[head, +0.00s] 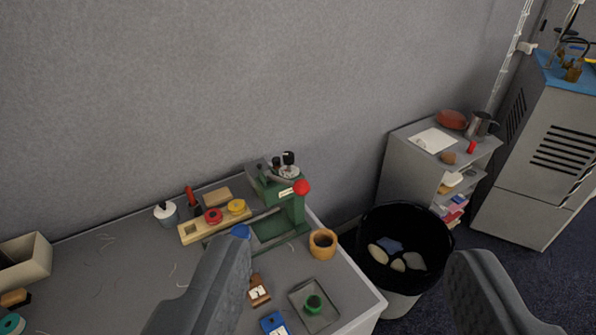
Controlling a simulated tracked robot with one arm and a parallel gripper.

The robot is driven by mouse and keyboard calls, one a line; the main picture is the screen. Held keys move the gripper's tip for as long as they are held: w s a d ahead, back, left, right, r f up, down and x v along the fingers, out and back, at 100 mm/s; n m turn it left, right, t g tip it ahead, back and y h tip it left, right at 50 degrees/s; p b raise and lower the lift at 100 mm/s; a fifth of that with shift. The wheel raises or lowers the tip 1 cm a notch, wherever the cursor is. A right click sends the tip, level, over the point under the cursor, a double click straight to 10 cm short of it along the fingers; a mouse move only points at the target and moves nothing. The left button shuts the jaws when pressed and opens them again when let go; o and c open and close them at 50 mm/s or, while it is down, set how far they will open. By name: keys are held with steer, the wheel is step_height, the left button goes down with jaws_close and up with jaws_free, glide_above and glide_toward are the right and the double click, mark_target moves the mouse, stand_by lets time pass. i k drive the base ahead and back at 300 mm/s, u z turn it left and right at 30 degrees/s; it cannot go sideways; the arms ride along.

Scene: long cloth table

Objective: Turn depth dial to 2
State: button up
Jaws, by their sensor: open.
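A green bench machine (275,200) with a red ball knob (301,187) stands at the back right of the grey table. A small pale round part with a black knob (289,164) sits on its top; it may be the depth dial, but no numbers or setting can be read. My gripper (352,250) is open and empty, its two grey fingers wide apart in the foreground. The machine lies beyond the fingers, apart from them, nearer the left one. The left finger hides part of the table in front of the machine.
A wooden board (215,222) with red and yellow rings lies left of the machine. A wooden cup (322,243), a grey tray (316,304) and small blocks are near the table's right end. A black-lined bin (404,235) and a shelf (408,170) stand to the right.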

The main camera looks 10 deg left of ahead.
mark_target(288, 156)
steer(key=u, duration=0.4)
steer(key=k, duration=1.1)
steer(key=z, duration=0.45)
steer(key=i, duration=2)
steer(key=u, duration=0.5)
